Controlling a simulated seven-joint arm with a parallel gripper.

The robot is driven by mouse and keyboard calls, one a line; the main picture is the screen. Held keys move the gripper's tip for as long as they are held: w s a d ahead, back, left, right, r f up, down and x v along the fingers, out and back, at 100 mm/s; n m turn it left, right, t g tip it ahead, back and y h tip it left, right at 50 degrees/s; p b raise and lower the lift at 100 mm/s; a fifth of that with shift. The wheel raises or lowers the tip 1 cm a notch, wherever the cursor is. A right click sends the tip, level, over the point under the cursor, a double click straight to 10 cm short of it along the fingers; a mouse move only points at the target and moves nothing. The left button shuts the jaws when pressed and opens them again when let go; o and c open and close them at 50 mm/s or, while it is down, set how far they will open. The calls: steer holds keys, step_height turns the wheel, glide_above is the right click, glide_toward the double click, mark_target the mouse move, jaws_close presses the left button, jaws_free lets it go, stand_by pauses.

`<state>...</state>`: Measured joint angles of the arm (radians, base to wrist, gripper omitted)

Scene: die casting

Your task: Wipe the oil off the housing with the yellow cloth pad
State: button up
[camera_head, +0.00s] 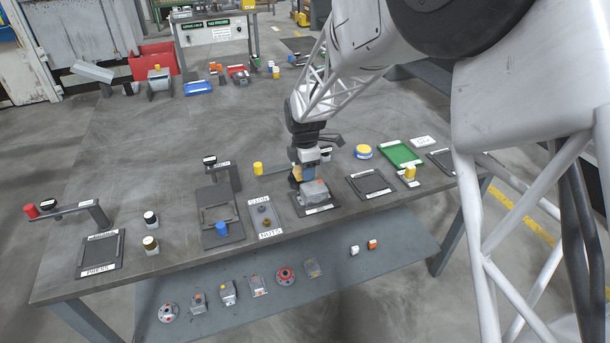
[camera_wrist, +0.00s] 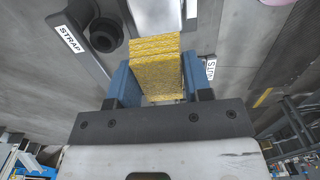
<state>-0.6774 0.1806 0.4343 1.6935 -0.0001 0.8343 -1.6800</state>
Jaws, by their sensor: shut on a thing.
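My gripper (camera_head: 296,174) is over the front middle of the table. In the wrist view my gripper (camera_wrist: 155,85) has its two blue fingers shut on the yellow cloth pad (camera_wrist: 158,70). The grey metal housing (camera_head: 316,193) sits on a dark square mat (camera_head: 318,209) just right of and below my fingers. A grey metal part, likely the housing (camera_wrist: 155,15), shows right beyond the pad's end. The pad looks close to the housing, but I cannot tell if they touch. I cannot make out oil on the housing.
A dark tray (camera_head: 370,184) lies right of the housing, and a green tray (camera_head: 401,153) is farther right. Several parts lie on the lower shelf (camera_head: 340,285).

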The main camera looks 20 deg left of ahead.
steer(key=shift+r, duration=1)
